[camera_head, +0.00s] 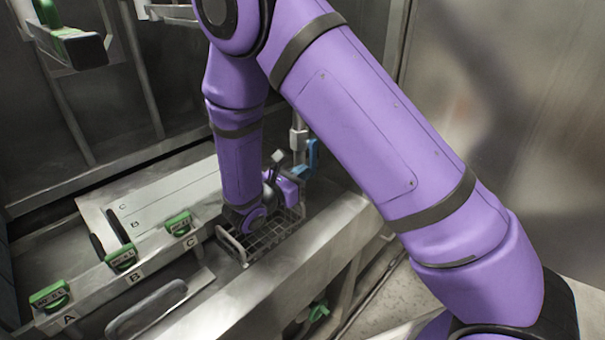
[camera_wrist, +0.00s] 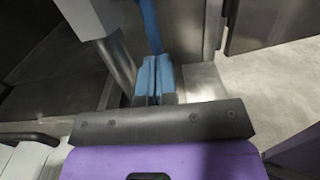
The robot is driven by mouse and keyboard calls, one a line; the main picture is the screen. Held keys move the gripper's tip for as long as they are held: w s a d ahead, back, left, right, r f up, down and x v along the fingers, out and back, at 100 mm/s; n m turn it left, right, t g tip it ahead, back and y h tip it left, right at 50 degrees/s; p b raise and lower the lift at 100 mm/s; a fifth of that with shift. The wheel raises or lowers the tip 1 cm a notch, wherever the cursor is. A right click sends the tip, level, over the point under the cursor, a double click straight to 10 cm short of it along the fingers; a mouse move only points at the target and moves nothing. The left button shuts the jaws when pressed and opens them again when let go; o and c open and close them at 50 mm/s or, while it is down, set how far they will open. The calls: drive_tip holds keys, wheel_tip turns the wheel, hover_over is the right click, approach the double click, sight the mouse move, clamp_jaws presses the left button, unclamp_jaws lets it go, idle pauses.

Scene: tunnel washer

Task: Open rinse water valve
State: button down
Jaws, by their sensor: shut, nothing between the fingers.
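The rinse water valve appears to be the fitting with a blue lever (camera_head: 312,152) on a grey upright pipe (camera_head: 299,138), right of my forearm in the head view. In the wrist view the blue lever (camera_wrist: 150,25) runs upward just beyond my fingertips. My gripper (camera_head: 300,173) is at the lower end of the lever, partly hidden by my wrist. In the wrist view my gripper (camera_wrist: 156,78) shows two blue fingertips close together with nothing held between them. The tips look very near the lever; I cannot tell whether they touch it.
A wire basket (camera_head: 243,249) sits below my wrist. A metal rail carries green-handled items (camera_head: 50,294) marked A, B and C. A white board (camera_head: 150,205) lies behind it. A metal wall stands at right. Open floor (camera_wrist: 280,80) shows right of the fitting in the wrist view.

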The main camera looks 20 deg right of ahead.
drive_tip(key=v, duration=1.3)
drive_tip(key=s+d+r+m+g+y, duration=0.35)
drive_tip(key=d+r+m+g, duration=0.2)
drive_tip(key=d+r, duration=0.25)
drive_tip(key=s+d+r+m+g+y, duration=0.3)
drive_tip(key=s+d+r+m+g, duration=0.15)
drive_tip(key=d+r+m, duration=0.3)
drive_tip(key=s+d+r+m+t+y, duration=0.4)
drive_tip(key=s+r+m+t+y, duration=0.2)
drive_tip(key=s+r+m+y, duration=0.4)
drive_tip(key=s, duration=0.4)
drive_tip(key=shift+s+t, duration=0.4)
drive_tip(key=shift+d, duration=0.1)
